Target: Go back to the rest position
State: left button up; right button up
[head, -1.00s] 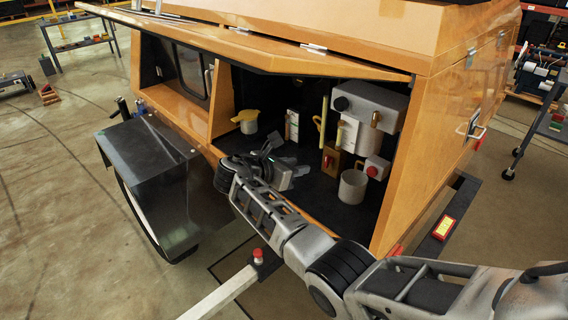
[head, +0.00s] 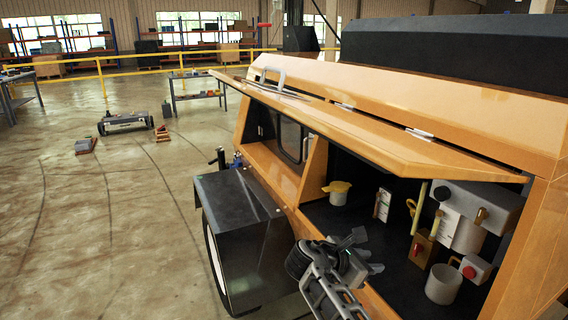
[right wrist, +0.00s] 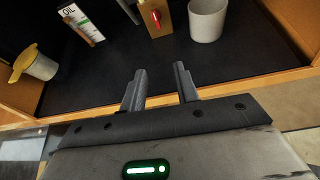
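The orange light tower (head: 440,100) stands at the right in the head view with its side hatch (head: 370,135) raised. My right gripper (head: 372,254) is at the front edge of the open compartment, outside most of its contents. In the right wrist view its two fingers (right wrist: 160,90) are apart with nothing between them, pointing in over the dark compartment floor (right wrist: 235,65). A white mug (head: 443,284) stands inside on the right; it also shows in the wrist view (right wrist: 207,20). My left gripper is not in view.
The compartment also holds a yellow-lidded jug (head: 338,192), an oil carton (head: 382,204) and a wooden block with a red switch (head: 422,249). A black fender (head: 237,220) is left of my right gripper. Open floor (head: 110,230) lies at the left.

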jog(key=s+f+y, duration=0.1)
jog(key=f, duration=0.2)
jog(key=s+f+m+y, duration=0.1)
jog(key=s+f, duration=0.1)
jog(key=f, duration=0.1)
jog(key=s+f+m+y, duration=0.1)
jog(key=f, duration=0.3)
jog(key=shift+s+a+t, duration=0.15)
jog(key=shift+a+t, duration=0.25)
jog(key=s+a+f+m+t+y, duration=0.1)
jog(key=s+a+f+m+y, duration=0.3)
jog(key=s, duration=0.4)
jog(key=s+a+f+m+t+y, duration=0.1)
jog(key=s+a+f+m+y, duration=0.1)
jog(key=s+f+m+y, duration=0.35)
jog(key=s+a+r+m+t+y, duration=0.2)
jog(key=s+r+m, duration=0.3)
jog(key=s, duration=0.5)
jog(key=shift+s+a+r+m, duration=0.2)
jog(key=shift+r+m, duration=0.15)
jog(key=shift+m, duration=0.9)
